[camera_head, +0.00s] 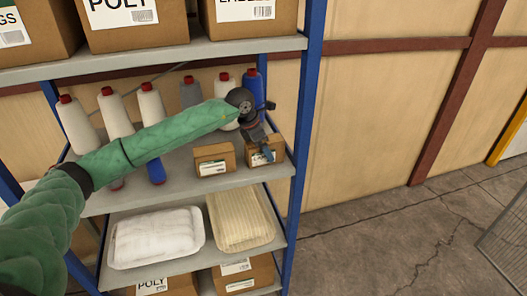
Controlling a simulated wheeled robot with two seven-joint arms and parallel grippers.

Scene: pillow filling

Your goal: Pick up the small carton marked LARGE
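Two small brown cartons stand on the middle shelf: a left carton (214,160) and a right carton (277,148). Each has a white and green label, too small to read; the right one's label is partly covered. My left gripper (264,150) reaches in from the left and points down at the right carton, overlapping its front and top. I cannot tell whether its fingers touch or enclose the carton. My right gripper is not in view.
Thread cones with red tops (115,115) stand along the back of the same shelf (140,192), behind my arm. A blue upright (305,110) is close right of the right carton. Larger boxes (135,25) fill the shelf above; wrapped packs (155,238) lie below.

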